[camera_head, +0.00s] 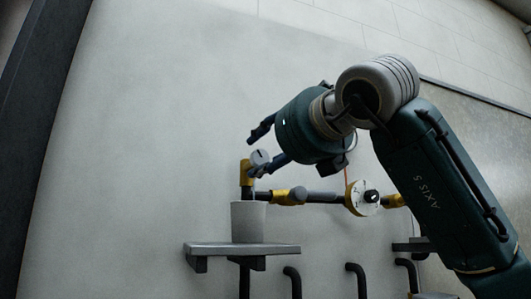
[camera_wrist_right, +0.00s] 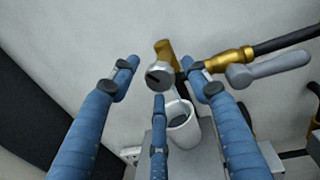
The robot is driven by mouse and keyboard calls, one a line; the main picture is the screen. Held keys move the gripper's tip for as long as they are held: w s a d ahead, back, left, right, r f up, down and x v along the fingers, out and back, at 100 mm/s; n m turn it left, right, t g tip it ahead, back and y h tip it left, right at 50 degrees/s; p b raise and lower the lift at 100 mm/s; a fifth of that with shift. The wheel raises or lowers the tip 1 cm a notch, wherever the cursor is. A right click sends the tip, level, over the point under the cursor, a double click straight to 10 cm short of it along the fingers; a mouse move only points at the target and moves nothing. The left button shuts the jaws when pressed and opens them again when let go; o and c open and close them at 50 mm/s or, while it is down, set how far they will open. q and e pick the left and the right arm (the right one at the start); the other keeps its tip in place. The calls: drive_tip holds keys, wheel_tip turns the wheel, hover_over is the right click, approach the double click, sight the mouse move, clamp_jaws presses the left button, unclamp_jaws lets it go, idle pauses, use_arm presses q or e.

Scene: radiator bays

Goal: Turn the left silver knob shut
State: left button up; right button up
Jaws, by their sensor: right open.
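The left silver knob (camera_head: 260,158) is a round grey cap on the brass elbow fitting (camera_head: 246,172) at the left end of the wall pipe. In the right wrist view the knob (camera_wrist_right: 159,75) shows its face with a dark slot, ahead of the fingers. My right gripper (camera_head: 262,151) is open, with blue fingers spread above and below the knob in the head view. In the wrist view the right gripper (camera_wrist_right: 160,82) has its fingertips around the knob's outline; I cannot tell whether any touches. My left gripper is not in view.
A white cup (camera_head: 248,222) stands on a grey shelf (camera_head: 275,248) below the knob. A dark pipe (camera_head: 323,197) runs right to a round white gauge (camera_head: 363,208). A grey lever (camera_wrist_right: 270,68) sits right of the knob.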

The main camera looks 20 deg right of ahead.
drive_tip(key=shift+w, duration=0.1)
drive_tip(key=shift+c, duration=0.8)
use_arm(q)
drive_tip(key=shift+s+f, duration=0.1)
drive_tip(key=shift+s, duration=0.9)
use_arm(e)
drive_tip(key=c, duration=1)
